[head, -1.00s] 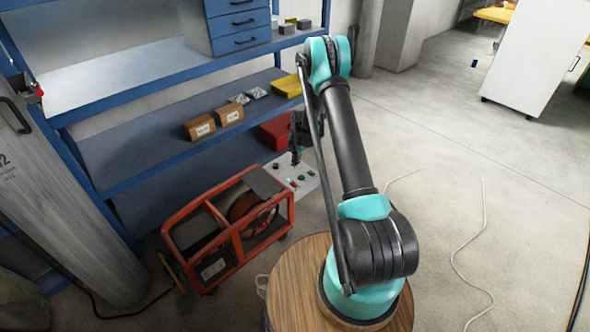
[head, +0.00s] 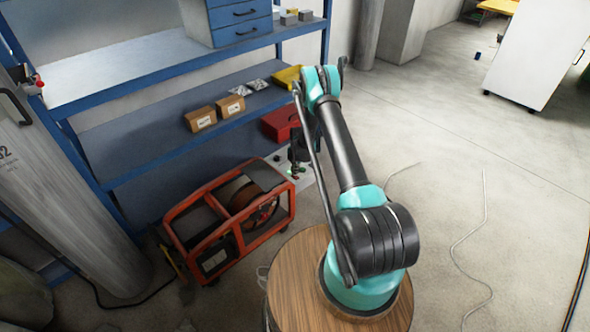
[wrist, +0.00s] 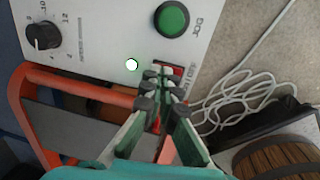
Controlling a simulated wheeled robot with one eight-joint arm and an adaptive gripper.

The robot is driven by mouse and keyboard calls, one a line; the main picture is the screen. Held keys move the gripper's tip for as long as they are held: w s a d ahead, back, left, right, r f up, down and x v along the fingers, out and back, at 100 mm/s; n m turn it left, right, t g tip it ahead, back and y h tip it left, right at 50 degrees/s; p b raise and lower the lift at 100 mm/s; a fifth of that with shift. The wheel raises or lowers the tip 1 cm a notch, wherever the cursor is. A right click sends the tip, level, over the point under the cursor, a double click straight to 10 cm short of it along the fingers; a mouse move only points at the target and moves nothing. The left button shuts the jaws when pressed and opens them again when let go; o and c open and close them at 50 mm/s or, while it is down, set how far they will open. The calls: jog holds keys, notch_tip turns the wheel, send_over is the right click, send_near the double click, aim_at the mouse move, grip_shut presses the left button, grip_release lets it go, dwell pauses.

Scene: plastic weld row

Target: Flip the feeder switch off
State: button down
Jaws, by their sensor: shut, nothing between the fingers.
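The white control panel (wrist: 100,40) fills the top of the wrist view, and part of it shows in the head view (head: 308,181). The feeder switch (wrist: 163,70) is a small pale piece with red beside it, next to printed lettering. A small indicator lamp (wrist: 131,64) to its left glows white-green. My gripper (wrist: 160,92) is shut and empty, its fingertips right at the switch and partly covering it. I cannot tell whether they touch it or which way it is set. In the head view my gripper (head: 296,170) is down over the panel.
A green button (wrist: 171,19) and a black dial (wrist: 42,36) are on the same panel. A red-framed machine (head: 230,215) stands left of it. A blue shelf (head: 150,140) with small boxes is behind. White cable (wrist: 240,100) lies coiled on the floor.

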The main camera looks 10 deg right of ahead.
dwell(0.3)
jog(key=shift+w+f+g, duration=0.1)
jog(key=shift+f+g, duration=0.2)
jog(key=shift+s+d+r, duration=0.15)
jog(key=shift+s+d, duration=0.25)
jog(key=shift+s, duration=0.25)
